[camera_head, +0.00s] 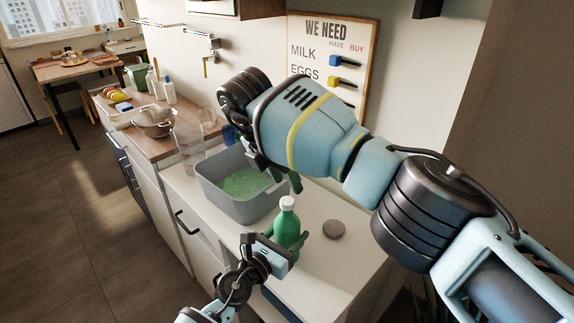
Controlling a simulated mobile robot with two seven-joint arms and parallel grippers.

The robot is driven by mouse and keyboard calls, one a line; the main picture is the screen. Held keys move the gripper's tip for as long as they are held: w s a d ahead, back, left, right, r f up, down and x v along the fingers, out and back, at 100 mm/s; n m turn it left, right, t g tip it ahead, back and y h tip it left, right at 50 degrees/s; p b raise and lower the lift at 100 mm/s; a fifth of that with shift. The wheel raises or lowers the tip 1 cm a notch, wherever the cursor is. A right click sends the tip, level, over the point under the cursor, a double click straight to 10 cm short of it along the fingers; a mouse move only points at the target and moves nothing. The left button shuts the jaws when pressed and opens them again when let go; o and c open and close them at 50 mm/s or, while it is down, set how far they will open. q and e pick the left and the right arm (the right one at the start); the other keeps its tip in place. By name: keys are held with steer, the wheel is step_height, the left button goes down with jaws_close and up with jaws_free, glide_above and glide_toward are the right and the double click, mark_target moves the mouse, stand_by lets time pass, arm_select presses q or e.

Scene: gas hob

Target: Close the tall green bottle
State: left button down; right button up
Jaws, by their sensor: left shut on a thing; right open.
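The tall green bottle (285,229) stands upright on the white counter near its front edge. A white cap (287,203) is on its top; I cannot tell how tightly it sits. My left gripper (290,246) is shut on the lower body of the bottle, and its fingers hide part of it. My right gripper (285,178) is open, a little above and behind the bottle top in the picture. Its arm hides part of its fingers, and I see nothing held in it.
A grey tub (222,201) with green contents stands just behind the bottle. A round grey object (334,229) lies right of the bottle. A clear pitcher (188,148) stands left of the tub. A wooden counter (168,137) with a bowl is farther back.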

steer(key=n, duration=0.5)
steer(key=shift+d+r+y, duration=0.1)
steer(key=shift+y, duration=0.2)
steer(key=n, duration=0.4)
steer(key=shift+w+r+n+y, duration=0.1)
steer(key=shift+r+n+y, duration=0.05)
steer(key=shift+n+y, duration=0.2)
steer(key=n, duration=0.5)
steer(key=shift+r, duration=0.15)
steer(key=n, duration=0.3)
steer(key=shift+d+r+g+y, duration=0.1)
steer(key=shift+r+g+y, duration=0.05)
steer(key=shift+g+y, duration=0.15)
steer(key=n, duration=0.4)
steer(key=shift+r+n, duration=0.2)
steer(key=shift+n, duration=0.15)
steer(key=n, duration=0.2)
steer(key=n+y, duration=0.1)
steer(key=n, duration=0.1)
steer(key=shift+r+n, duration=0.2)
steer(key=shift+n, duration=0.1)
steer(key=n, duration=0.4)
steer(key=shift+d+r+n+y, duration=0.1)
steer(key=shift+r+n+y, duration=0.15)
steer(key=shift+n, duration=0.15)
steer(key=n, duration=0.4)
steer(key=shift+r+n+g, duration=0.2)
steer(key=shift+n+g, duration=0.1)
